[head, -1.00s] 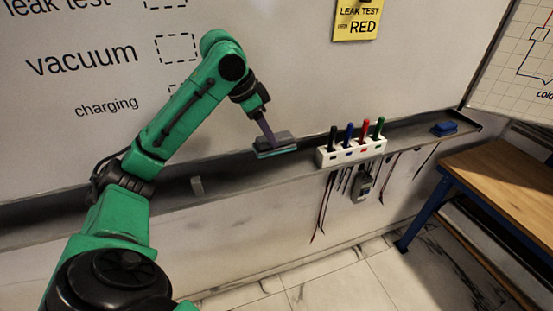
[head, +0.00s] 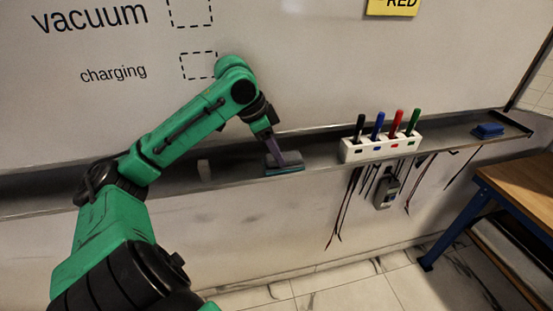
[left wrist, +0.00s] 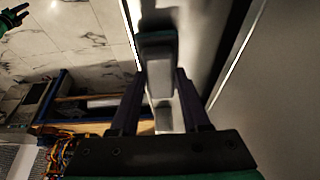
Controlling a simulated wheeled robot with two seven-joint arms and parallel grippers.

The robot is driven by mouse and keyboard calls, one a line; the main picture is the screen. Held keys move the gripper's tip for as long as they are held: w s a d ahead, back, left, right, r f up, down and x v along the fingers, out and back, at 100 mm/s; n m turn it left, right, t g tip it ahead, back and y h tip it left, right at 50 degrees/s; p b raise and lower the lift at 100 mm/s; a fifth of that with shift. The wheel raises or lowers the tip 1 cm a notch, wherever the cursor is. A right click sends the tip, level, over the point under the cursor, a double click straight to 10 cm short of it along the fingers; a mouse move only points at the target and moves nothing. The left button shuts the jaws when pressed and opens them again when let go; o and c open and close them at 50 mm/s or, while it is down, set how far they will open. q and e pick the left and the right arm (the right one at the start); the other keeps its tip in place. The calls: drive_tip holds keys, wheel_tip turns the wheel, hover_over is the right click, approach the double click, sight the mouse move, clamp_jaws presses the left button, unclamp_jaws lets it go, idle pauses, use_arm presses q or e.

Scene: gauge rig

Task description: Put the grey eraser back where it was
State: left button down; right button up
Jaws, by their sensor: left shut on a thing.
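The grey eraser (head: 291,167) has a teal underside and is at the whiteboard's ledge (head: 235,174), left of the marker holder. My left gripper (head: 279,158) is shut on it from above, with the arm coming in from the left. I cannot tell whether the eraser touches the ledge. In the left wrist view the eraser (left wrist: 158,58) sits between the two dark fingertips. Part of a green arm with a dark end, likely my right gripper (left wrist: 15,18), shows small at the top left there; its jaws are unclear.
A white holder (head: 352,153) with several markers stands right of the eraser. A blue eraser (head: 488,130) lies near the ledge's right end. A small pale block (head: 204,170) is left of my gripper. Cables and a grey device (head: 386,191) hang below. A wooden-topped bench (head: 520,185) stands right.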

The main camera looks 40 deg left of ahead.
use_arm(q)
drive_tip(key=shift+s+f, duration=0.1)
drive_tip(key=shift+f, duration=0.25)
drive_tip(key=shift+c, duration=1.9)
unclamp_jaws()
drive_tip(key=shift+s+a+r, duration=0.1)
drive_tip(key=shift+a+r, duration=0.05)
drive_tip(key=shift+r, duration=0.25)
drive_tip(key=v, duration=1.1)
drive_tip(key=shift+r, duration=0.1)
